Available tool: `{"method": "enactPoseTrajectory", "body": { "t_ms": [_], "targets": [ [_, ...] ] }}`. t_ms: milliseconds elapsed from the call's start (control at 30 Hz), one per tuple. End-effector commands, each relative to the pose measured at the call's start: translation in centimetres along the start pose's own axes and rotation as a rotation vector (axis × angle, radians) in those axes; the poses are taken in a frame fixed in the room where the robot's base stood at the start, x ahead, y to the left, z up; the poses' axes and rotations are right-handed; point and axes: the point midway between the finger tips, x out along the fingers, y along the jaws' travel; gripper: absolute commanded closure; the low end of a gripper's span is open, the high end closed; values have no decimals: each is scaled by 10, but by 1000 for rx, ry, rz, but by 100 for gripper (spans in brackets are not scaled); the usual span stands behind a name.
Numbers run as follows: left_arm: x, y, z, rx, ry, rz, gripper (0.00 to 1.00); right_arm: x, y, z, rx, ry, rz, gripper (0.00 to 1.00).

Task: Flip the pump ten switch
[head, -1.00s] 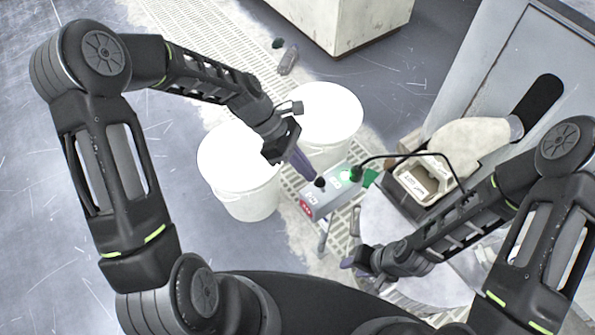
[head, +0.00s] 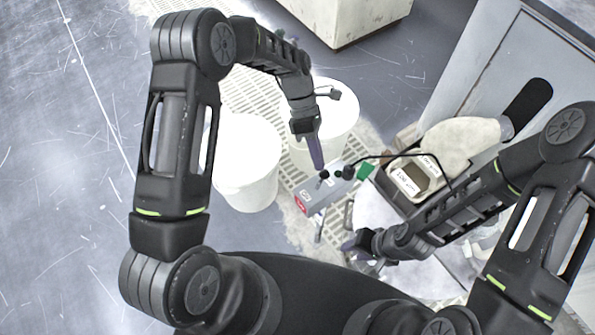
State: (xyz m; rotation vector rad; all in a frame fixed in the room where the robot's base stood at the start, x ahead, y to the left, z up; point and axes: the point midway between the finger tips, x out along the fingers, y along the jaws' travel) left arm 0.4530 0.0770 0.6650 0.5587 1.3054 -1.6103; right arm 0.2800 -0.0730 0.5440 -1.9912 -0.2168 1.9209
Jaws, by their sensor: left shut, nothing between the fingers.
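The grey switch box (head: 318,197) with a red mark on its front end sits in the middle of the head view. Small black knobs or switches (head: 324,175) stand on its top; their labels are too small to read. My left gripper (head: 318,163) points down with purple fingers shut and empty, its tips just above the far side of the box top, close to the knobs. Contact cannot be told. My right gripper (head: 350,245) is low, right of and nearer than the box; its jaw opening is unclear.
Two white buckets (head: 246,185) stand left of and behind the box on a pale grating.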

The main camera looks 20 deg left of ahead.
Motion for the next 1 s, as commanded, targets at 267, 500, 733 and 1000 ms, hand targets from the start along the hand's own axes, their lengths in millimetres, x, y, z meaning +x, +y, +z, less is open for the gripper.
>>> {"method": "enactPoseTrajectory", "body": {
  "t_ms": [267,500,733,1000],
  "targets": [
    [-10,-6,4,1,0,0,100,-10,-4,0,0,0,0,64],
    [-13,-8,5,1,-1,0,100,-12,-5,0,0,0,0,64],
    [-13,-8,5,1,-1,1,100,-12,-5,0,1,0,0,64],
    [-26,-13,-5,-2,-1,1,100,-22,-9,0,1,0,0,64]
  ]
}}
